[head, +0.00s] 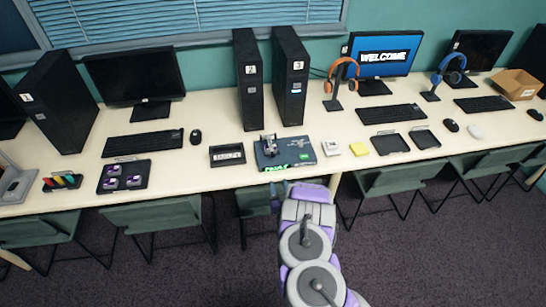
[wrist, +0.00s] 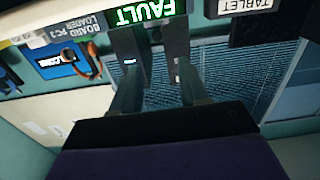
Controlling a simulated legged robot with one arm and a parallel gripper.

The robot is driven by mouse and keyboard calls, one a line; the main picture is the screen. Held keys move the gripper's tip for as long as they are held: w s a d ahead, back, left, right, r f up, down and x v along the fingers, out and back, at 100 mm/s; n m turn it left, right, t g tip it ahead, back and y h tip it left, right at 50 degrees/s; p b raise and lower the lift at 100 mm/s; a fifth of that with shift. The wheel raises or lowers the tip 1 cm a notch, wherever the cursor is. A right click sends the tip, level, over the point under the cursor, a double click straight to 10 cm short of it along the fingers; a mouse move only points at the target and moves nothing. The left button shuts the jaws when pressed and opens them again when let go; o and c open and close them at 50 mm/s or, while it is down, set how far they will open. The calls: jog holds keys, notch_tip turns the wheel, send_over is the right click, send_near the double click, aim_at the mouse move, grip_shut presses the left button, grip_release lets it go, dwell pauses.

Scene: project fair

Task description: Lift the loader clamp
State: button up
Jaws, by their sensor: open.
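The board loader (head: 297,158) is a flat dark box with a green lit FAULT sign on its front, near the front edge of the long table. The loader clamp, a small grey and dark part (head: 269,146), stands on its left top. My gripper (wrist: 158,82) is open and empty in the wrist view. In the head view my arm reaches up to just in front of the table edge below the loader, apart from the clamp. The wrist view is upside down and shows the FAULT sign (wrist: 145,12); I cannot make out the clamp there.
Two black PC towers (head: 291,75) stand behind the loader. Green chairs (head: 398,178) stand along the front. A headphone stand (head: 334,103) is behind right.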

aim_at(273, 157)
jog(key=b+x, duration=0.1)
jog(key=x, duration=0.4)
jog(key=b+x, duration=0.2)
jog(key=x, duration=0.3)
jog(key=b+x, duration=0.1)
jog(key=x, duration=0.3)
jog(key=shift+w+d, duration=0.3)
jog(key=shift+w, duration=0.2)
jog(key=shift+w+a+b, duration=0.35)
jog(key=shift+w, duration=0.3)
grip_shut()
